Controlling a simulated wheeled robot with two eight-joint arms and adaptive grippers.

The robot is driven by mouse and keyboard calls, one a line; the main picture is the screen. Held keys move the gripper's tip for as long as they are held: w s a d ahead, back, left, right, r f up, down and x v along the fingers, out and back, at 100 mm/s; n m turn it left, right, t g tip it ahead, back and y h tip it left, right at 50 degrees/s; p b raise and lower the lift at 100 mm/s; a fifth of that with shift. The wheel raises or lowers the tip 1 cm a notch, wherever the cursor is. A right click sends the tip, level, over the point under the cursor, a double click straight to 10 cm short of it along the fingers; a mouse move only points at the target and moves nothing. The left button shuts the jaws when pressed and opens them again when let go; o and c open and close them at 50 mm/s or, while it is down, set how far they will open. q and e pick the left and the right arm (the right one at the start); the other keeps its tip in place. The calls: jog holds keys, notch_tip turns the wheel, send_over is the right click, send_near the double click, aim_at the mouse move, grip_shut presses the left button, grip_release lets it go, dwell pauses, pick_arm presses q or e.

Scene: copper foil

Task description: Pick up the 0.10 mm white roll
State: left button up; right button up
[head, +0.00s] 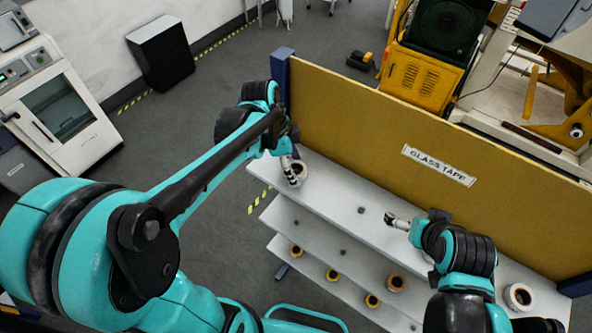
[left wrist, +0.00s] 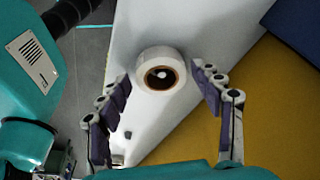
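A white roll with a brown core (left wrist: 158,57) lies on the top white shelf near its left end. It also shows in the head view (head: 301,169), partly hidden by my left gripper. My left gripper (head: 292,172) is right at this roll. In the left wrist view its two fingers (left wrist: 160,88) are spread wide, with the roll ahead between their tips and not gripped. My right gripper (head: 393,221) is above the middle of the top shelf; its finger opening is too small to tell. Another white roll (head: 519,296) lies at the shelf's right end. No 0.10 mm label is readable.
The shelf unit (head: 335,195) has lower tiers with several brown-yellow rolls (head: 333,275). A yellow back panel (head: 340,110) marked "GLASS TAPE" rises behind the top shelf. Small grey blocks (head: 361,210) sit along the shelves. The top shelf between my grippers is mostly clear.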

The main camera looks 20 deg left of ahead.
pick_arm(q)
jog(key=shift+w, duration=0.1)
jog(key=c, duration=0.8)
jog(key=shift+o, duration=0.2)
jog(key=shift+r, duration=0.1)
